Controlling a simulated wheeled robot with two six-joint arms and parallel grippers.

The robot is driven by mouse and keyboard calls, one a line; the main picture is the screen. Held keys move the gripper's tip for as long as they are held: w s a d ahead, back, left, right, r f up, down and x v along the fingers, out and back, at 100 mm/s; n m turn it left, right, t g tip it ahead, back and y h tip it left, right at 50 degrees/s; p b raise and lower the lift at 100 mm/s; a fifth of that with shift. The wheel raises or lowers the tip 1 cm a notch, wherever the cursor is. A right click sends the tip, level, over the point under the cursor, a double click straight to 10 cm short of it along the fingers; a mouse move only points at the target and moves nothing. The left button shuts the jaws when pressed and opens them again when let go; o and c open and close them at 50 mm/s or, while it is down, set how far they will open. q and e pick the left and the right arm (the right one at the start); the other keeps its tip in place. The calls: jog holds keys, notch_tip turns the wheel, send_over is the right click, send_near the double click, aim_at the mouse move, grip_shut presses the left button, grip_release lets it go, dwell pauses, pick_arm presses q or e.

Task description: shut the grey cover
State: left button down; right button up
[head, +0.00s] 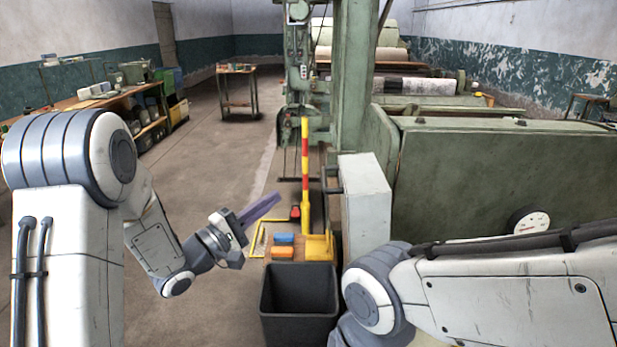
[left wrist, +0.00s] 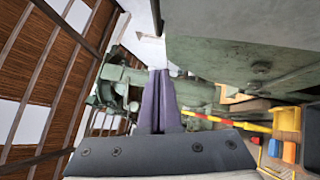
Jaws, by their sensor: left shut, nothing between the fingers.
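The light grey cover (head: 366,205) stands upright at the side of the green machine, right of centre in the head view. A dark bar handle (head: 327,180) sticks out on its left. I cannot tell how far the cover stands open, and the right arm hides its lower part. My left gripper (head: 272,200) has purple fingers, shut and empty, and is apart from the cover, to its left. The shut fingers also show in the left wrist view (left wrist: 159,75). My right arm crosses the lower right of the head view, and its gripper is not in view.
A dark open bin (head: 299,295) stands below the cover on the left. Behind it are a blue block (head: 284,238), an orange block (head: 283,252) and a red-yellow post (head: 305,170). The green machine (head: 475,180) fills the right.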

pick_arm(q)
jog(key=w+d+r+p, duration=0.2)
jog(key=w+d+p, duration=0.1)
jog(key=d, duration=0.5)
jog(key=shift+w+d+r, duration=0.2)
jog(key=shift+w+r, duration=0.1)
jog(key=shift+w, duration=0.45)
jog(key=shift+p, duration=0.35)
